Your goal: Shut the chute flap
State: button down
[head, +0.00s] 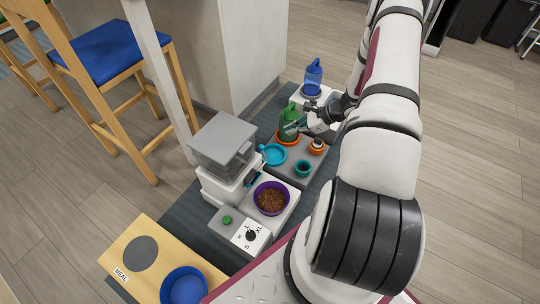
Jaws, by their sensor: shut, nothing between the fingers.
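The food dispenser (228,185) is a white body with a grey-lidded, see-through hopper (222,145), left of centre. A small dark and teal part (255,179) shows on its right side, where the chute seems to be. It is too small to tell whether this is the flap, or whether it stands open. A purple bowl (271,199) full of brown kibble stands right in front of that side. My gripper (300,127) is beyond the dispenser, to its upper right, close beside a green bottle (288,119). It is shut and empty, and clear of the dispenser.
A teal round dish (273,155), a teal cup (303,169) and an orange cup (316,147) are near the gripper. A blue bottle (313,76) stands behind. A dial panel (251,236), green button (227,220), wooden board (133,246) and blue bowl (184,288) are in front.

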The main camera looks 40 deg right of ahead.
notch_tip(320, 180, down, 11)
jog(key=s+d+m+t+h+b, duration=0.1)
jog(key=s+d+m+b, duration=0.1)
jog(key=s+m, duration=0.1)
jog(key=w+r+b+x, duration=0.2)
jog(key=b+x, duration=0.3)
jog(key=x, duration=0.8)
jog(key=shift+a+b, duration=0.25)
jog(key=shift+b, duration=0.05)
